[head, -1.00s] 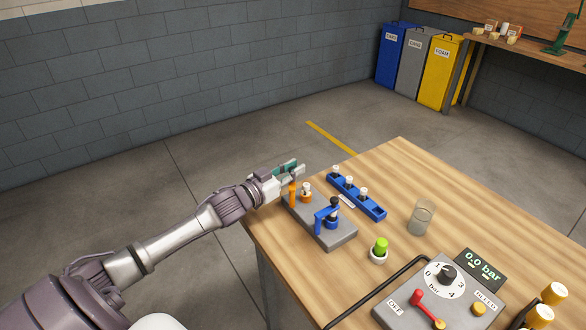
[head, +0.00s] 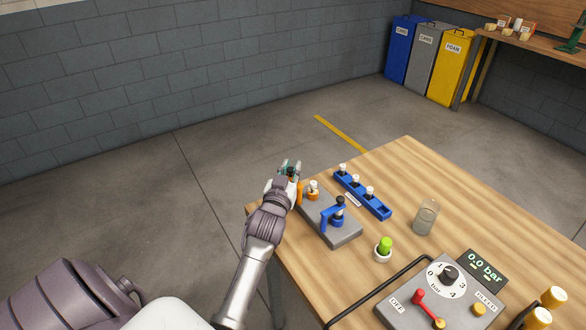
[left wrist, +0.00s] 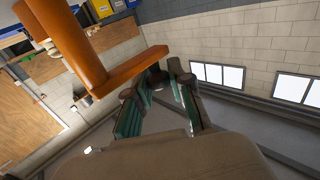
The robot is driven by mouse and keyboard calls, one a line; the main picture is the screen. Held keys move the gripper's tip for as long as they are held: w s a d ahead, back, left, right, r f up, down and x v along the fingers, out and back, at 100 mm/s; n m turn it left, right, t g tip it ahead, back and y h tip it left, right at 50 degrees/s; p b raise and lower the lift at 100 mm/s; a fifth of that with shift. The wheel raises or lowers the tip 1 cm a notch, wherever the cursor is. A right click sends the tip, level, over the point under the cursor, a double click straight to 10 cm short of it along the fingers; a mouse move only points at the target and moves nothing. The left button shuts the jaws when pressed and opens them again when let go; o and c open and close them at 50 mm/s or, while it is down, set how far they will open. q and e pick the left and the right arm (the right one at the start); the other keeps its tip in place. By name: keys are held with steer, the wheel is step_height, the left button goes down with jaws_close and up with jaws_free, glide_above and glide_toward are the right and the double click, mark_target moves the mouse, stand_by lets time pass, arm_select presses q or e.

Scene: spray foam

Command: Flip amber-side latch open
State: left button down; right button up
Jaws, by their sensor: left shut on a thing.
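The amber latch is an orange post (head: 299,194) at the left end of the grey plate (head: 345,237). Its orange arm (left wrist: 134,69) shows in the left wrist view, ending in a dark knob (left wrist: 158,79). My left gripper (head: 291,171) is shut on this knob, its green pads on either side. In the head view the knob stands up and left of the post, near the table's left edge. The orange holder (head: 313,195) with a white top beside the post has no arm over it. My right gripper is not in view.
A blue latch (head: 328,214) with a black knob stands on the same plate. A glass (head: 426,217), a green-capped piece (head: 384,246) and a control box (head: 437,299) stand to the right.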

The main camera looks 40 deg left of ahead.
arm_select(q)
steer(key=shift+y, duration=0.3)
steer(key=c, duration=1.1)
jaws_free()
steer(key=shift+s+r, duration=0.1)
steer(key=v, duration=0.7)
steer(key=shift+s+d, duration=0.1)
steer(key=shift+s, duration=0.1)
